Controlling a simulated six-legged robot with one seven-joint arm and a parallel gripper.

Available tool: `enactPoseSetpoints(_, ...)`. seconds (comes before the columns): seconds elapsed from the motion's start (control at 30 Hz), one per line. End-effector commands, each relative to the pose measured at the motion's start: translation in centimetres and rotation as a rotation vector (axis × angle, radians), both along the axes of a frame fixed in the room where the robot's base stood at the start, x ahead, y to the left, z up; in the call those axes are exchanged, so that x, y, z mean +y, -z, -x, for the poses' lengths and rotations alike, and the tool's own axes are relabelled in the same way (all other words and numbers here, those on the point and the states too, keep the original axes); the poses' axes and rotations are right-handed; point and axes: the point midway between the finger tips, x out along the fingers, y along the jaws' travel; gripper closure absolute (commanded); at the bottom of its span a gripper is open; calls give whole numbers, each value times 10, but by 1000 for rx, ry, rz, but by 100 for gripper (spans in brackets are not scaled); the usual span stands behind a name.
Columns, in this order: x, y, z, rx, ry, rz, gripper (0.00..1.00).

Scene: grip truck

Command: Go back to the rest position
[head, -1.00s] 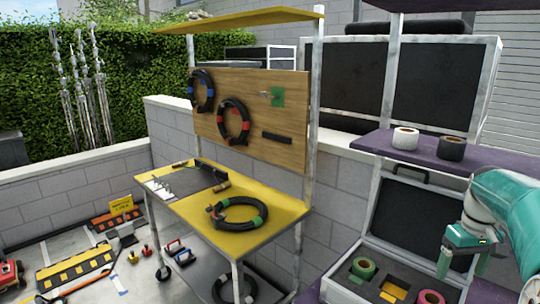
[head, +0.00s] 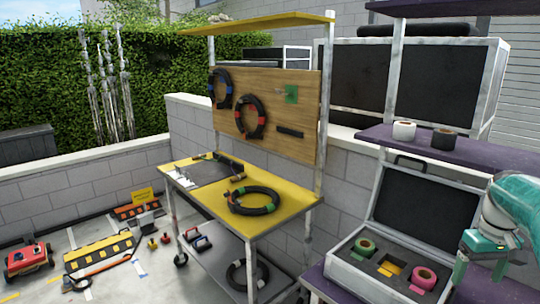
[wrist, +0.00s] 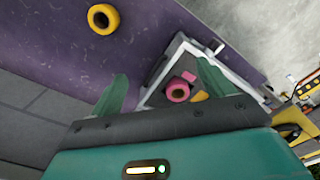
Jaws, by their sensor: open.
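My gripper (head: 482,268) is at the right edge of the head view, beside and above the open case (head: 347,268). In the wrist view its two green fingers (wrist: 163,88) are spread, with nothing held between them. The case holds a green tape roll (head: 365,247) and a pink tape roll (head: 424,278) in its dark insert, with a yellow piece (head: 390,268) between them. The pink roll (wrist: 177,91) also shows beyond the fingers in the wrist view.
A purple shelf (head: 470,152) above the case bears a white roll (head: 404,130) and a black roll (head: 444,139). A yellow-topped workbench (head: 290,207) with coiled cables stands left of the case. A yellow roll (wrist: 103,18) lies on a purple surface in the wrist view.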

Motion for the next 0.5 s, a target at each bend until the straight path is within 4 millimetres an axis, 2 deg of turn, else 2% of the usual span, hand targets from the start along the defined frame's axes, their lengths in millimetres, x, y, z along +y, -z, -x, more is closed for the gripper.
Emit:
enactPoseSetpoints(0.03, 15, -4, -4, -4, -11, 13, 19)
enactPoseSetpoints(0.23, 58, -14, -12, -22, -26, 60, 19)
enactPoseSetpoints(0.37, 91, -20, -12, -42, -36, 90, 19)
enactPoseSetpoints(0.5, 135, -27, -6, -80, -51, 128, 19)
